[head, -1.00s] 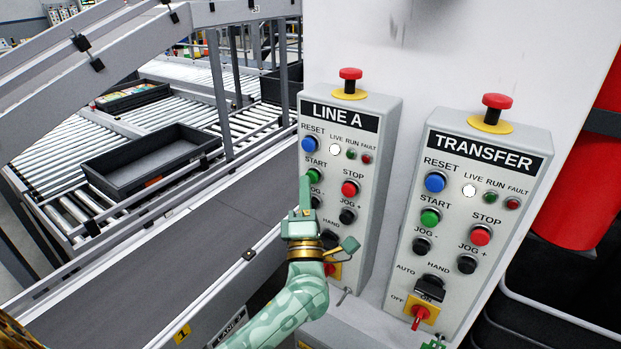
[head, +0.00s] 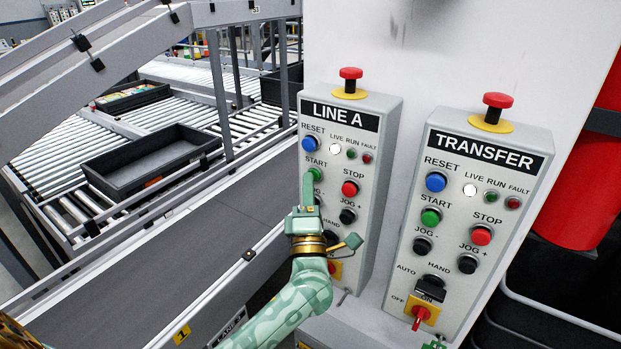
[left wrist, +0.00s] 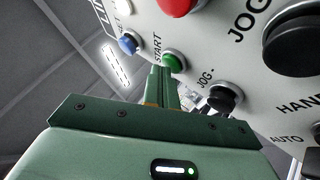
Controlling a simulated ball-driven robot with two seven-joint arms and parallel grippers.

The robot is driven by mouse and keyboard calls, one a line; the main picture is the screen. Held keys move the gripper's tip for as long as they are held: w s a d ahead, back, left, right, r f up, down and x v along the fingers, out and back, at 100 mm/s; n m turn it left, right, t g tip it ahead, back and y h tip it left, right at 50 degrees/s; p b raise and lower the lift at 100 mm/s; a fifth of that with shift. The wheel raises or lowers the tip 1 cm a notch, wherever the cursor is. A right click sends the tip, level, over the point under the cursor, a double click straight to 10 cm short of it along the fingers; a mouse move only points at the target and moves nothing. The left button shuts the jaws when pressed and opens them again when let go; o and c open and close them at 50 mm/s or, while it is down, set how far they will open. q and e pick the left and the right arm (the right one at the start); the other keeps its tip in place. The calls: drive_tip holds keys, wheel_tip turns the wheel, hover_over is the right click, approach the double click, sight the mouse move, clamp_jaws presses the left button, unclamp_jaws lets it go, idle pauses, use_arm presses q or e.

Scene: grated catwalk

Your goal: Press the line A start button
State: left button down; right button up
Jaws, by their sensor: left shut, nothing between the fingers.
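The LINE A panel (head: 384,135) carries a green START button (head: 317,174), which also shows in the left wrist view (left wrist: 174,62). My left gripper (head: 308,180) is shut and empty, its fingers pointing up at this button. In the head view the fingertips overlap the button's left lower side. In the left wrist view the fingertips (left wrist: 160,71) are right beside the button's lower left edge; I cannot tell whether they touch it. My gripper hides the JOG- button and part of the HAND switch in the head view. My right gripper is not recognisable in either view.
On LINE A, the blue RESET button (head: 310,144) is above START, the red STOP button (head: 349,188) to its right, and a red mushroom button (head: 350,74) on top. The similar TRANSFER panel (head: 537,130) stands to the right. A conveyor (head: 170,262) runs along the left.

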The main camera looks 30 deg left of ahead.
use_arm(q)
drive_tip(key=shift+s, duration=0.1)
idle(0.5)
drive_tip(key=shift+s+p, duration=0.6)
drive_tip(key=shift+s, duration=0.4)
drive_tip(key=shift+s, duration=0.1)
drive_tip(key=shift+s+a+p, duration=0.15)
drive_tip(key=shift+s+p, duration=0.35)
drive_tip(key=shift+s, duration=0.7)
drive_tip(key=shift+s+a+p, duration=0.1)
drive_tip(key=shift+s+p, duration=0.4)
drive_tip(key=shift+s, duration=0.7)
